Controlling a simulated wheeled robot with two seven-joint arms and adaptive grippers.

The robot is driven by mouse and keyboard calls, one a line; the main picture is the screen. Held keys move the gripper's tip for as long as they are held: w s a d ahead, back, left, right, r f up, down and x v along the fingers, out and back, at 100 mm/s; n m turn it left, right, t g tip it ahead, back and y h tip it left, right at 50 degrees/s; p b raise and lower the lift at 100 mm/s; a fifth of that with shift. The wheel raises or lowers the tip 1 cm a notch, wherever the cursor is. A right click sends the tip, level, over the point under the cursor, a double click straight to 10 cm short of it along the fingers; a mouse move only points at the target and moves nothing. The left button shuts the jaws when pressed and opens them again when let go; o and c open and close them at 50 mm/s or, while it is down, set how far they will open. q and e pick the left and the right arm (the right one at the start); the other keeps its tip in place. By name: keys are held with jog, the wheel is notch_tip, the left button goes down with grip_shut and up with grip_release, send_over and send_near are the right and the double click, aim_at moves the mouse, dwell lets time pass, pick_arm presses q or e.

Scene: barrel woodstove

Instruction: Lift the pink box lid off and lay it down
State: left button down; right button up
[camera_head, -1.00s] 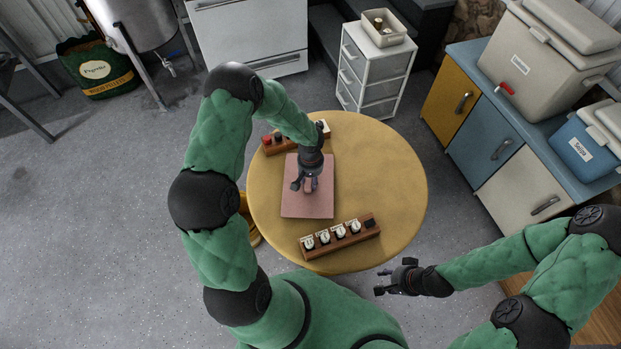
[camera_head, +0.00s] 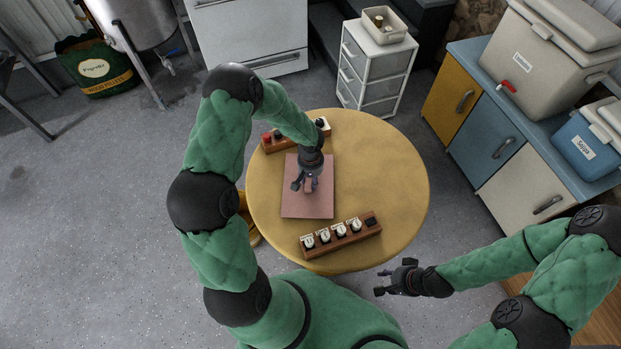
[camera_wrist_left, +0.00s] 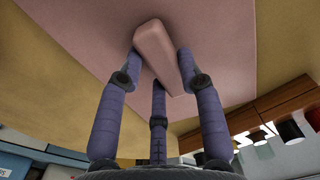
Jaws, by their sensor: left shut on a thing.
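The pink box lid (camera_head: 318,207) shows as a flat pink square over the left middle of the round table. It has a raised bar handle, which also shows in the left wrist view (camera_wrist_left: 155,45). My left gripper (camera_head: 306,185) is over the lid, its fingers on both sides of the handle and shut on it. The lid fills the upper part of the left wrist view (camera_wrist_left: 80,30). The box under the lid is hidden, and I cannot tell whether the lid is raised. My right gripper (camera_head: 385,282) is empty and open beside the table's front right edge.
The round yellow table (camera_head: 385,190) has free room to the right of the lid. A wooden rack with several dial-topped pieces (camera_head: 342,237) stands in front. Another rack with red, black and white pieces (camera_head: 268,143) stands behind. Cabinets (camera_head: 500,145) stand at the right.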

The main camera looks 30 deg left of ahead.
pick_arm(q)
jog(key=shift+f, duration=0.15)
jog(key=c, duration=0.7)
grip_release()
jog(key=shift+c, duration=0.2)
notch_tip(320, 180, up, 12)
